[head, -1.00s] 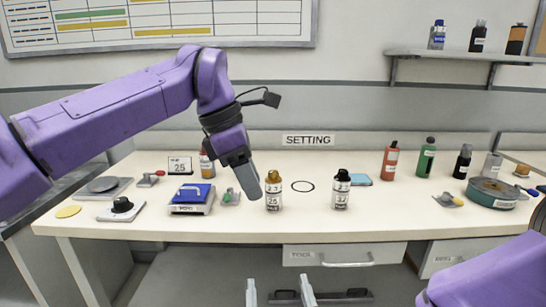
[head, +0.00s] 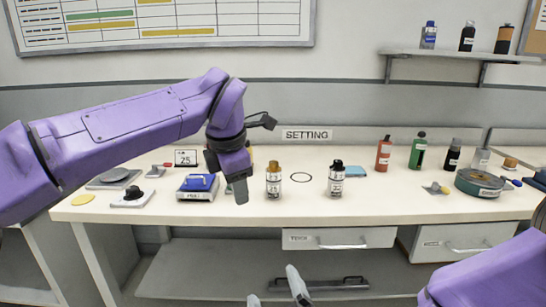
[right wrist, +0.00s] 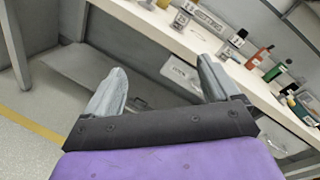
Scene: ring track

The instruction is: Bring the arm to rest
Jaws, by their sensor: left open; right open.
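My left arm comes in from the left, and my left gripper (head: 238,188) points down over the bench, in front of its back part. Its fingers overlap in this view, and it holds nothing that I can see. It is just left of a bottle with a gold cap (head: 274,180). My right gripper (head: 279,297) is at the bottom of the head view, below the bench top and in front of it. In the right wrist view its two fingers (right wrist: 160,88) are wide apart with nothing between them.
The white bench (head: 400,205) holds a black-capped bottle (head: 336,179), a blue-topped scale (head: 197,188), several coloured bottles and a green round tin (head: 483,184). A black ring outline (head: 301,177) lies between the two middle bottles. A drawer (head: 340,239) and a lower shelf are below.

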